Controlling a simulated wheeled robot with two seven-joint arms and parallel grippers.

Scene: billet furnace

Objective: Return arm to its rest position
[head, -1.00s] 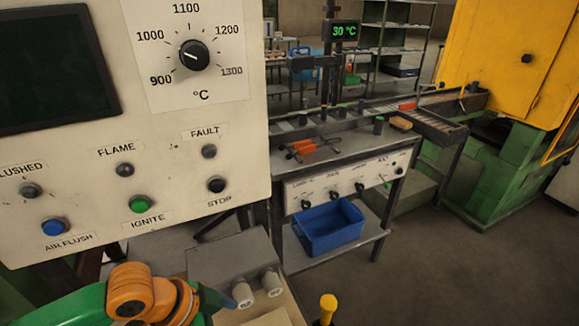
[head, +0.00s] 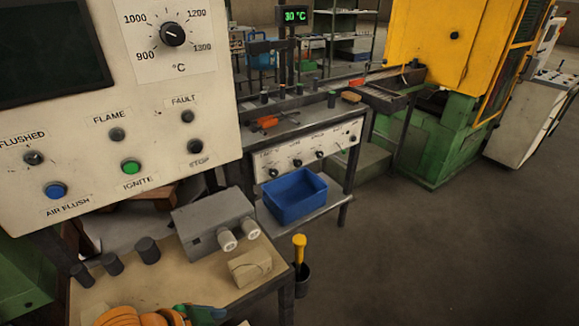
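An orange and green stretch of my own arm, which I take to be the left, shows at the bottom edge of the head view, beside the front of the wooden-topped bench (head: 190,285). Most of this arm is below the picture, and no gripper fingers show, so I cannot see whether it holds anything. My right arm and gripper are not in view. The control panel (head: 75,160) stands above and behind the arm, apart from it, with a dial (head: 172,33), a blue air flush button (head: 56,190) and a green ignite button (head: 131,167).
The bench carries a grey box (head: 210,220) with two white-tipped knobs, several dark cylinders and a pale block (head: 250,267). A yellow-handled tool (head: 299,250) stands in a holder at its right edge. A blue bin (head: 294,197) sits beyond. The floor at right is clear.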

